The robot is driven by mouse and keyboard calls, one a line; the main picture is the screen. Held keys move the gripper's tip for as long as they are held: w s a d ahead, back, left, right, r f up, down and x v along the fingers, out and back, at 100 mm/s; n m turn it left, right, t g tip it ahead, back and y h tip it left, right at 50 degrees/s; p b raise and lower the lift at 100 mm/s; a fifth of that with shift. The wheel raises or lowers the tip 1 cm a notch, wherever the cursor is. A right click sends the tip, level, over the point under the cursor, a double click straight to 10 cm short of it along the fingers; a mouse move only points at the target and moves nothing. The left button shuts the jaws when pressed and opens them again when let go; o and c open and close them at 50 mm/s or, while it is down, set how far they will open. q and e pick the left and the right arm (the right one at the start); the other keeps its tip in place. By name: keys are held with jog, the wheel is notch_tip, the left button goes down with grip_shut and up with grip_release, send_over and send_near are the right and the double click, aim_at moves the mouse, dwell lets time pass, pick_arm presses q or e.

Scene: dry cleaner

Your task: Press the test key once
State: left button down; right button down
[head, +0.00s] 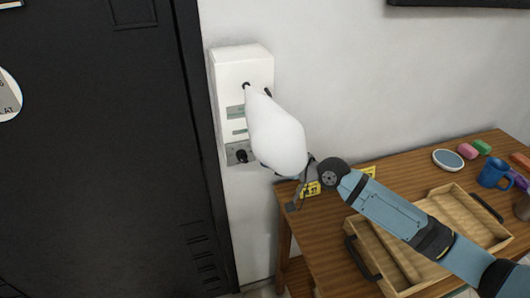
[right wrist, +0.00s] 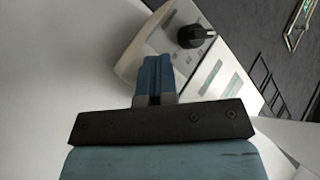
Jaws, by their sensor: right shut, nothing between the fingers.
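A white wall box (head: 241,59) hangs beside the dark door in the head view. Its front has green-grey strips and, low down, a grey plate with a black knob (head: 241,156). This knob also shows in the right wrist view (right wrist: 196,36). My right gripper (right wrist: 156,62) is shut and empty, with its blue fingers in front of the box's edge beside the knob plate. Contact cannot be told. In the head view, my white rounded hand covers the box's right part, and small dark pieces show near its tip. I cannot tell which part is the test key. My left gripper is not in view.
A dark door (head: 100,150) stands left of the box. A wooden table (head: 325,245) at the lower right bears a wooden tray (head: 465,250), a blue mug (head: 494,174), a round dish (head: 448,160) and small coloured blocks.

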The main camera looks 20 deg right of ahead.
jog(key=shift+s, duration=0.1)
jog(key=shift+s+p, duration=0.4)
jog(key=shift+s, duration=0.3)
jog(key=s+p, duration=0.2)
jog(key=s, duration=0.3)
jog(key=shift+d+p, duration=0.15)
jog(key=shift+p, duration=0.2)
dwell(0.6)
